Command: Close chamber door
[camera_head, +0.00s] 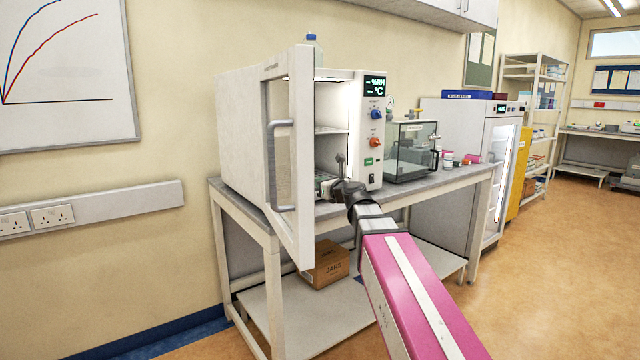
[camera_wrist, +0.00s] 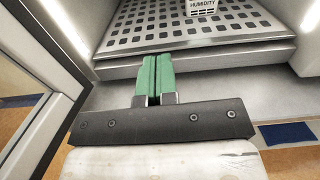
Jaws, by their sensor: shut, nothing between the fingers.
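The white chamber (camera_head: 245,130) stands on a grey-topped bench with its front open and shelves showing inside. Its door (camera_head: 302,160), a white frame with a window, stands swung out towards me on the left of the opening. A grey bar handle (camera_head: 272,165) is on the door's outer left face. My gripper (camera_head: 325,186) is at the lower front of the opening, right of the door. In the wrist view its green fingers (camera_wrist: 153,78) are shut together and empty, in front of a perforated shelf (camera_wrist: 190,35). The door frame (camera_wrist: 60,115) shows at the left there, apart from the fingers.
The chamber's control panel (camera_head: 373,130) is right of the opening. A glass-sided case (camera_head: 412,150) stands farther right on the bench (camera_head: 452,178). A cardboard box (camera_head: 327,265) sits on the lower shelf. Open floor (camera_head: 540,290) lies to the right.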

